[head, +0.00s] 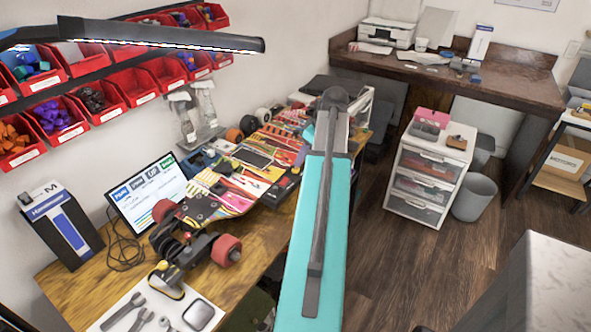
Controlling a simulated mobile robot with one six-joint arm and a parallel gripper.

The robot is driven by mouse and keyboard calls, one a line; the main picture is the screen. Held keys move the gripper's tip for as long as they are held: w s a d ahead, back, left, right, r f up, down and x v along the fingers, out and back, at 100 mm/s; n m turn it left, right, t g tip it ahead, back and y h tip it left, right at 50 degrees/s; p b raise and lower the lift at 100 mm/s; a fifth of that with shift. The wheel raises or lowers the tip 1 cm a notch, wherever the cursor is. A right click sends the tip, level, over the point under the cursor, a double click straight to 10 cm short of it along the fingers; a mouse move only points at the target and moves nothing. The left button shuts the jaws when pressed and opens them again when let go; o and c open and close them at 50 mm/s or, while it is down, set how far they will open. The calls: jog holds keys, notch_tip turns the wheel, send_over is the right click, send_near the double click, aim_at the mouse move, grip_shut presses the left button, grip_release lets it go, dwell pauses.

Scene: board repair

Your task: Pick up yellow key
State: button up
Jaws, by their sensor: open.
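A small yellow and black item (165,284) lies on the wooden workbench (222,290) at the lower left, close to the skateboard's front wheels. It may be the yellow key, but its shape is too small to tell. A skateboard (190,232) with red wheels sits on the bench just behind it. My turquoise arm crosses the middle of the head view, right of the bench. My gripper does not show, so its place relative to the key cannot be seen.
A white sheet with grey tools (140,312) lies at the bench's front. A screen (148,193) and a blue-grey box (62,226) stand at the left. Red bins (125,88) hang on the wall. A white drawer unit (431,170) stands right on open floor.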

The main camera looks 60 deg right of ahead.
aim_at(296, 169)
jog(key=shift+w+a+f+p, duration=0.15)
jog(key=shift+w+f+p, duration=0.2)
jog(key=shift+f, duration=0.2)
jog(key=shift+w+a+f+p, duration=0.15)
jog(key=shift+w+f+p, duration=0.15)
jog(key=shift+f, duration=0.25)
jog(key=shift+x, duration=1.3)
grip_shut()
